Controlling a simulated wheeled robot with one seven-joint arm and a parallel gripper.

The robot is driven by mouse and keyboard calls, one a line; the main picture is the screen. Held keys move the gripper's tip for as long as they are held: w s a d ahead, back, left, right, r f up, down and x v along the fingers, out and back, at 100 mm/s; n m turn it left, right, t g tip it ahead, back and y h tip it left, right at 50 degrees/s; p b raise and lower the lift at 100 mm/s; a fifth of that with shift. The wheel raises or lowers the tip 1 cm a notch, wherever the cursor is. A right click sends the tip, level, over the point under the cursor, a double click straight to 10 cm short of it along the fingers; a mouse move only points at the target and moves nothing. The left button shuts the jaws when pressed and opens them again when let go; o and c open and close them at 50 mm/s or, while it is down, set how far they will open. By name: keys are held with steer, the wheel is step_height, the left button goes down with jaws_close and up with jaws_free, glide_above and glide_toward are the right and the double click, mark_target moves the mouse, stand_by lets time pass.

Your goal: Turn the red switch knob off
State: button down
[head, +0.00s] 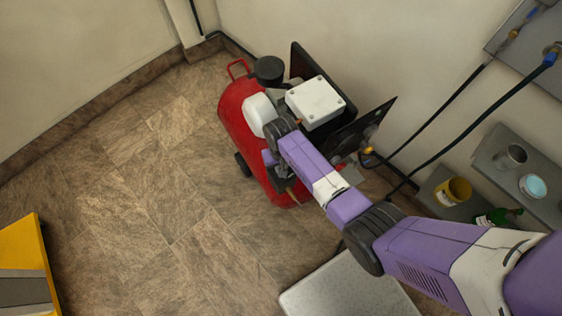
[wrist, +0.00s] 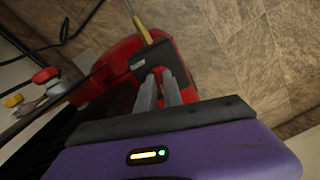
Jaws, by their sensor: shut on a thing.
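My gripper (wrist: 160,84) shows in the wrist view with its two grey fingers close together at a black block (wrist: 148,61) on the red compressor (wrist: 110,73). The fingers are shut on a small red part at that block, which looks like the red switch knob (wrist: 158,72). Most of the knob is hidden by the fingers, so I cannot tell its turn angle. In the head view the red compressor (head: 238,110) stands near the wall, and my arm hides the fingertips and the knob.
A brass rod (wrist: 142,30) sticks out by the black block. Hoses run along the wall.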

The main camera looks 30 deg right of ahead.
steer(key=shift+n, duration=1.3)
steer(key=c, duration=1.5)
jaws_free()
steer(key=shift+r, duration=0.1)
step_height(320, 180, up, 8)
steer(key=shift+f+p, duration=0.2)
steer(key=shift+p, duration=0.3)
